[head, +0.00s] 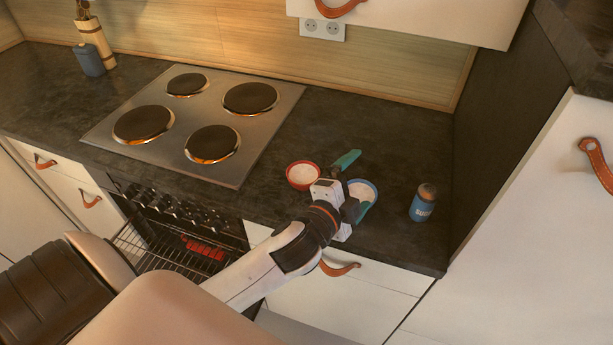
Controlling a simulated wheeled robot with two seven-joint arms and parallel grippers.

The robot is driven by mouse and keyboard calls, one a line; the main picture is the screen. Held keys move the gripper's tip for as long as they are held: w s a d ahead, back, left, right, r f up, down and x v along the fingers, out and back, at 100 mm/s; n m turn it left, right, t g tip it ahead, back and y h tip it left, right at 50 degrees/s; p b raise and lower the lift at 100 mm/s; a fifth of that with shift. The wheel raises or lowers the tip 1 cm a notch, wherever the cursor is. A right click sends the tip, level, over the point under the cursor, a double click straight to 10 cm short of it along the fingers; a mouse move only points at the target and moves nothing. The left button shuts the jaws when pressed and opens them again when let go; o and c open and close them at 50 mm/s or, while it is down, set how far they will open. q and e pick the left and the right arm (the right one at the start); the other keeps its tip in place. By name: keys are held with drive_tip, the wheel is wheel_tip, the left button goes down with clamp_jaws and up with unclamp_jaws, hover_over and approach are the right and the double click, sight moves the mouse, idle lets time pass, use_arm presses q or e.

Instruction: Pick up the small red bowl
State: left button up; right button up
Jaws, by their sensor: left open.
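The small red bowl (302,173) sits upright on the dark countertop, to the right of the stove. It has a red rim and a pale inside. My left gripper (362,183) is over the counter just right of the red bowl, with its teal fingers spread apart and nothing held. A blue bowl (371,187) with a pale inside shows between and behind the fingers, partly hidden by them. I cannot tell whether the gripper touches either bowl. My right gripper is not in view.
A blue jar (422,207) with a brown lid stands to the right on the countertop (400,135). The stove (255,130) with its hotplates is to the left. Below, the oven stands open with a rack (165,248) showing. A tall cabinet wall (515,130) bounds the right.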

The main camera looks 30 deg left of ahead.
use_arm(q)
drive_tip(key=d+r+m+g+h, duration=0.2)
drive_tip(key=d+r+m+h, duration=0.3)
drive_tip(key=m, duration=0.5)
drive_tip(key=w+d+r+m+g+h, duration=0.1)
drive_tip(key=d+r+m+g+h, duration=0.2)
drive_tip(key=m+h, duration=0.55)
drive_tip(key=d+r+m+h, duration=0.4)
drive_tip(key=d+m, duration=0.2)
drive_tip(key=m, duration=0.6)
drive_tip(key=m+g+y+p, duration=0.2)
drive_tip(key=m+g+y, duration=0.9)
drive_tip(key=m+y, duration=0.85)
hover_over(303, 174)
drive_tip(key=s+d, duration=0.1)
drive_tip(key=s, duration=0.1)
drive_tip(key=shift+m+h, duration=0.6)
wheel_tip(303, 174, down, 17)
drive_tip(key=shift+s+r, duration=0.1)
drive_tip(key=f+p, duration=0.1)
drive_tip(key=f, duration=0.1)
drive_tip(key=f+p, duration=0.1)
drive_tip(key=f, duration=0.1)
drive_tip(key=shift+w+d+f+p, duration=0.1)
drive_tip(key=shift+w+d+p, duration=0.1)
drive_tip(key=shift+p, duration=0.15)
drive_tip(key=shift+a+f, duration=0.1)
drive_tip(key=shift+f, duration=0.45)
drive_tip(key=c, duration=1.1)
